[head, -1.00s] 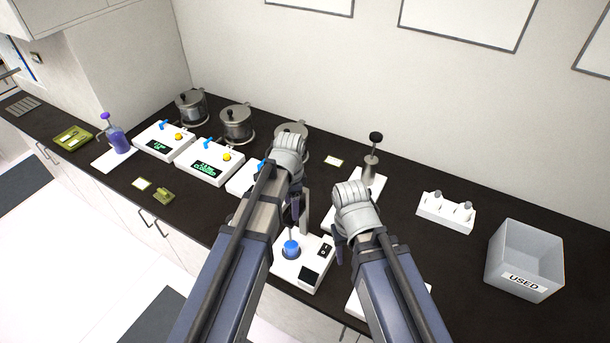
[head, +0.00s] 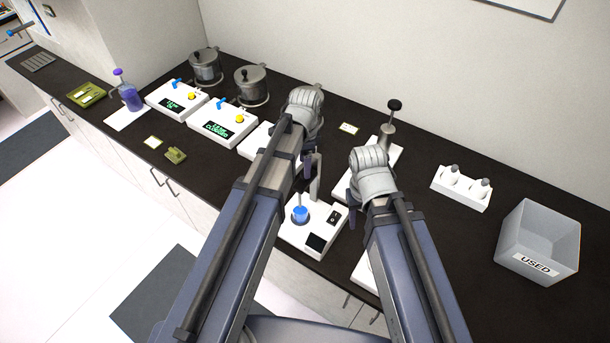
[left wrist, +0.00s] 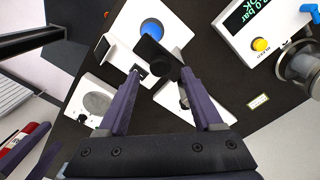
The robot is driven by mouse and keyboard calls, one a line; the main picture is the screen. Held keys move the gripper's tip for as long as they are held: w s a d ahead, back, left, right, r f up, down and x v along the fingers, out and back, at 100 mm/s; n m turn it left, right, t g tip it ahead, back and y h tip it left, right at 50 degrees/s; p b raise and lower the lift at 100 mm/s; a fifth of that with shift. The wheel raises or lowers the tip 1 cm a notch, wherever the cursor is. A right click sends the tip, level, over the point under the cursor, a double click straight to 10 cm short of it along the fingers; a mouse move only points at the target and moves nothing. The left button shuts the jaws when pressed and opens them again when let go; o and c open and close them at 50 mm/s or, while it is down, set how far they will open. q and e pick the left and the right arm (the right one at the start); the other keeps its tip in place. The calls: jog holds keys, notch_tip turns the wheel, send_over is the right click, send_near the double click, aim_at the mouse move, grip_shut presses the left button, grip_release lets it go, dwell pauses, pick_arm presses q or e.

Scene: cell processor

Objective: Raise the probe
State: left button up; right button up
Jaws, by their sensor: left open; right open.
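A white station (head: 325,222) with a blue cup (head: 300,214) and an upright grey post (head: 316,178) stands near the counter's front edge. In the left wrist view the blue cup (left wrist: 152,27) lies past my fingertips, with a dark probe head (left wrist: 153,55) beside it. My left gripper (left wrist: 161,73) is open; the dark head lies in line with the gap between its fingers, and I cannot tell whether they touch it. In the head view my left gripper (head: 308,170) is above the station, partly hidden by its arm. My right gripper (head: 353,188) is open to the right of the post.
A black-knobbed plunger (head: 387,130) stands behind my right gripper. A white bottle holder (head: 461,195) and a grey USED bin (head: 540,240) are at the right. White valve boxes (head: 222,122) and metal pots (head: 252,88) are at the left.

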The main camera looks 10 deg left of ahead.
aim_at(305, 187)
pick_arm(q)
notch_tip(305, 187, down, 4)
jog(key=b, duration=0.2)
jog(key=shift+r+b, duration=0.2)
jog(key=shift+b, duration=0.1)
grip_shut()
dwell(1.1)
